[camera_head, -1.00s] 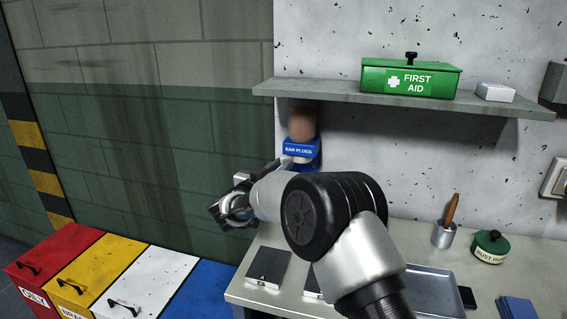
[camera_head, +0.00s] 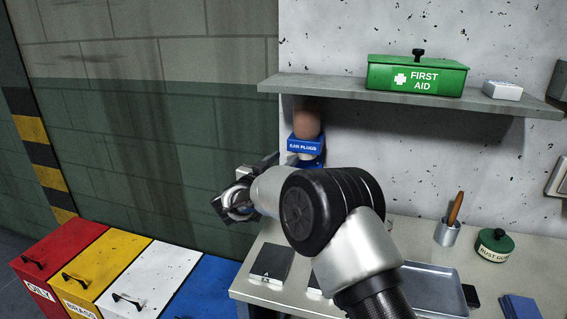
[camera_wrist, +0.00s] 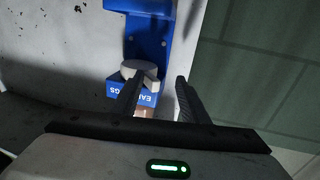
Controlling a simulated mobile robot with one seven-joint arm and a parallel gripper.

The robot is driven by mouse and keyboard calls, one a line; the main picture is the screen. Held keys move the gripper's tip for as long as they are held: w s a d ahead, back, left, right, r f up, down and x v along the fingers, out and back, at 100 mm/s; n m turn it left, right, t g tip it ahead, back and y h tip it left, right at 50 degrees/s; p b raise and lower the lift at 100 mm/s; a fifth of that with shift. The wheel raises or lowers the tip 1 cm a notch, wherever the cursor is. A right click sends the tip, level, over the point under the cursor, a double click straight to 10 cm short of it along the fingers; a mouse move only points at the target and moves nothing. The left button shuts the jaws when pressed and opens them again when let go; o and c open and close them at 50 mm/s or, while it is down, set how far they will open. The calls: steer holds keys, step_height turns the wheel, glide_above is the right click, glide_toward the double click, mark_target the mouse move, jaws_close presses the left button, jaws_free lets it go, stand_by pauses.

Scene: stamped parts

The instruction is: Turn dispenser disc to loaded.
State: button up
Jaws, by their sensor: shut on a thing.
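The blue ear plug dispenser (camera_head: 306,145) is mounted on the pale wall under the shelf, with a brownish rounded container (camera_head: 306,123) above its label. In the wrist view the dispenser (camera_wrist: 150,40) appears upside down. Its pale grey disc (camera_wrist: 138,66) sits by the label, with a lighter tab on one side. My gripper (camera_wrist: 160,78) is at the disc, one dark finger overlapping it and the other to its right. The fingers are shut on the disc, though the contact itself is not clear. In the head view my gripper reaches the dispenser from the left.
The shelf (camera_head: 400,98) above holds a green first aid box (camera_head: 417,76) and a small white box (camera_head: 503,90). Below, the bench holds a tray (camera_head: 432,290), a cup with a handle (camera_head: 446,233) and a green-lidded tin (camera_head: 495,244). Coloured bins stand at lower left.

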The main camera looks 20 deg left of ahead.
steer(key=shift+w+r, duration=0.15)
steer(key=shift+r, duration=0.05)
steer(key=s+a, duration=0.2)
steer(key=s, duration=1.5)
steer(key=shift+s+a+f+p, duration=0.15)
steer(key=shift+s+p, duration=0.05)
steer(key=shift+p, duration=0.1)
